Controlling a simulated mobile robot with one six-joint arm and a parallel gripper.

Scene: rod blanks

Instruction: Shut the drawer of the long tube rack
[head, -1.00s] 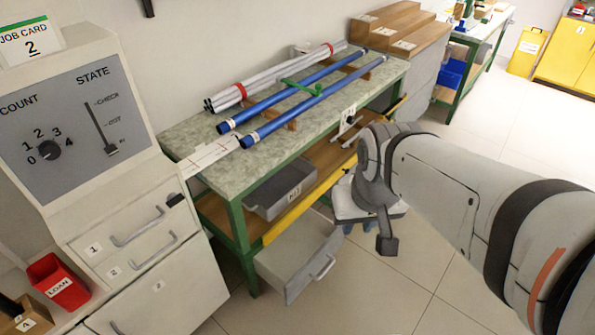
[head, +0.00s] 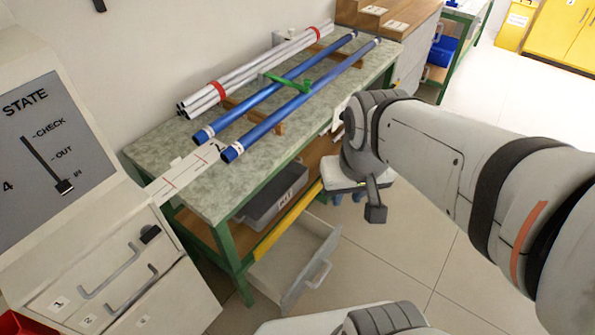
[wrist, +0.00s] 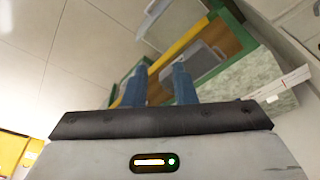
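The long tube rack is a green-framed bench (head: 222,196) with a speckled top, carrying blue and white tubes. Its low drawer (head: 283,262) is pulled out at the near end, with a pale handle (head: 319,274) on its front. The drawer also shows at the top of the wrist view (wrist: 178,20). My gripper (head: 346,197) points down to the right of the bench, above and beyond the drawer handle, apart from it. In the wrist view its two blue fingers (wrist: 160,84) stand apart with nothing between them.
A grey tray (head: 272,205) sits on the bench's lower shelf, behind a yellow edge strip (head: 290,222). A pale cabinet (head: 120,268) with handled drawers and a STATE slider panel stands at left. The tiled floor (head: 440,250) at right is clear.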

